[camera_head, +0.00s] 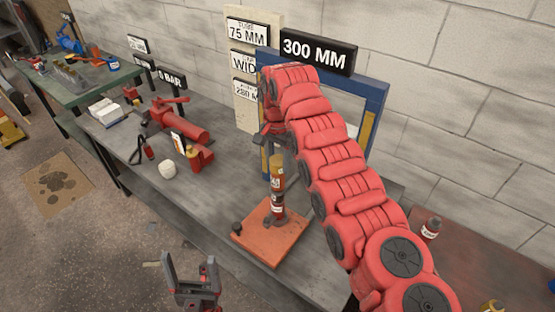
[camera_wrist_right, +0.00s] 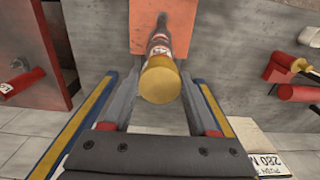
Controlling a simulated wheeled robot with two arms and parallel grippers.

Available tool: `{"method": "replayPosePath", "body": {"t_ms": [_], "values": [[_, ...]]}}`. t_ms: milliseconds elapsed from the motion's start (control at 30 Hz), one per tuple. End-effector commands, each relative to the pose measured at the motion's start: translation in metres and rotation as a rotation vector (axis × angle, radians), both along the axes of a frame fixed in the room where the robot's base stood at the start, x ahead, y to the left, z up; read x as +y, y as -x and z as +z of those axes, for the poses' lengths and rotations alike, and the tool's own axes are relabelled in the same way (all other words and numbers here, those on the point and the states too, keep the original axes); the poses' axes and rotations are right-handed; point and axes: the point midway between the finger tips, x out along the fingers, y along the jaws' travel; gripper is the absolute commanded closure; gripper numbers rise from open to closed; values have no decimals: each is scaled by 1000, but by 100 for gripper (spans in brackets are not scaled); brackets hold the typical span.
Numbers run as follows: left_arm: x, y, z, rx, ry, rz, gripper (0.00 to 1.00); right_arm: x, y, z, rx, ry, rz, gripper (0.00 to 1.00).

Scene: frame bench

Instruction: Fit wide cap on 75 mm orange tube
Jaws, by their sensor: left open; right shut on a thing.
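The orange tube (camera_head: 277,172), with a small label, stands upright in line above a red-and-black jack body (camera_head: 278,206). The jack stands on an orange-red plate (camera_head: 262,240) at the blue frame. In the right wrist view the tube's round yellow-orange end (camera_wrist_right: 160,84) faces me, between my fingertips. My right gripper (camera_head: 275,147) reaches down from above and is shut on the tube; in the right wrist view my right gripper (camera_wrist_right: 159,92) has a finger on each side. My left gripper (camera_head: 192,283) is open and empty, low in front of the bench. I cannot pick out a wide cap.
A blue frame (camera_head: 376,103) stands behind my right arm. Signs, including a black 300 MM sign (camera_head: 318,51), stand along the wall. A red tool (camera_head: 183,120), a white roll (camera_head: 168,168) and a red-and-black bottle (camera_head: 431,228) are on surfaces around. The grey bench front is clear.

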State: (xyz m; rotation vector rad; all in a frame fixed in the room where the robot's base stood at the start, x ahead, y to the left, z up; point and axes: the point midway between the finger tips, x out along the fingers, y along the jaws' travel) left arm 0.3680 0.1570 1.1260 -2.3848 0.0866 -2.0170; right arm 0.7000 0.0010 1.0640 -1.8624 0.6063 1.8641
Motion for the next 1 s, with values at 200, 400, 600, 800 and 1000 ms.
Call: {"method": "replayPosePath", "body": {"t_ms": [200, 400, 600, 800, 1000], "values": [[0, 0, -1, 0, 0, 0, 13, 0, 0, -2, -1, 0, 0, 21], [0, 0, -1, 0, 0, 0, 13, 0, 0, -2, -1, 1, 0, 6], [0, 0, -2, 0, 0, 0, 13, 0, 0, -1, -1, 0, 0, 6], [0, 0, -7, 0, 0, 0, 13, 0, -1, 10, -1, 5, 1, 6], [0, 0, 12, 1, 0, 0, 13, 3, 1, 55, -1, -2, 3, 6]]}}
